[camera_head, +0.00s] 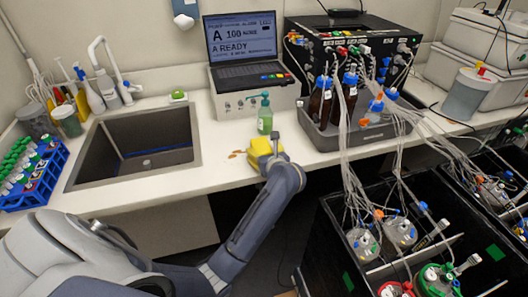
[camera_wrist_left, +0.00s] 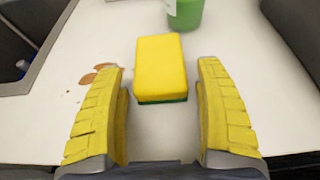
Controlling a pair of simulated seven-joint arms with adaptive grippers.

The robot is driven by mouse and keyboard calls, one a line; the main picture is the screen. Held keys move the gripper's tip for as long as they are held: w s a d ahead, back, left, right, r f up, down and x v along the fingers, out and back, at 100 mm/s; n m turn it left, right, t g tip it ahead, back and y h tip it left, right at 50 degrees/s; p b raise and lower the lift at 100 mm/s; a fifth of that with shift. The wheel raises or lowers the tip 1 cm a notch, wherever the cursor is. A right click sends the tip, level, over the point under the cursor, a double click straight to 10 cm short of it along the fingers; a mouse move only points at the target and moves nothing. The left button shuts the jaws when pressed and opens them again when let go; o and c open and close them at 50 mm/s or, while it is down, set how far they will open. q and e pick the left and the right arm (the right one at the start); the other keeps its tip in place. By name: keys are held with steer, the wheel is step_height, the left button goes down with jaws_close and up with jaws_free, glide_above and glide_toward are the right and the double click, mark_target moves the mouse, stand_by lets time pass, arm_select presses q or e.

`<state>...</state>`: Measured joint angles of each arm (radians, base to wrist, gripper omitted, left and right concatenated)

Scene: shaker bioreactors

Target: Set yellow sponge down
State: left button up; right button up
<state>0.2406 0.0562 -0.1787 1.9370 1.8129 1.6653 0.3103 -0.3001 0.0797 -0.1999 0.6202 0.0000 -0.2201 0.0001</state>
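The yellow sponge (camera_wrist_left: 161,65) with a green underside lies on the white counter in the left wrist view. My left gripper (camera_wrist_left: 162,78) is open, with yellow padded fingers on either side of the sponge. Gaps show between the sponge and both fingers. In the head view my left gripper (camera_head: 264,150) is at the counter's front part, right of the sink. The yellow patch there mixes sponge and finger pads, and I cannot separate them clearly. My right gripper is not in view.
A green soap bottle (camera_head: 265,117) stands just behind the sponge. Brown stains (camera_wrist_left: 100,74) lie to its left. The sink (camera_head: 140,145) is further left. A grey tray (camera_head: 345,137) with brown bottles and tubing is on the right. A laptop (camera_head: 242,50) stands behind.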

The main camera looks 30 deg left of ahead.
arm_select(q)
steer(key=shift+o, duration=0.2)
steer(key=shift+r, duration=0.2)
steer(key=v, duration=0.6)
steer(key=shift+d, duration=0.15)
steer(key=shift+s+d+r, duration=0.2)
steer(key=shift+s+d, duration=0.1)
steer(key=shift+s, duration=0.1)
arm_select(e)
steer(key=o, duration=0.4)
arm_select(q)
steer(key=shift+s+d, duration=0.1)
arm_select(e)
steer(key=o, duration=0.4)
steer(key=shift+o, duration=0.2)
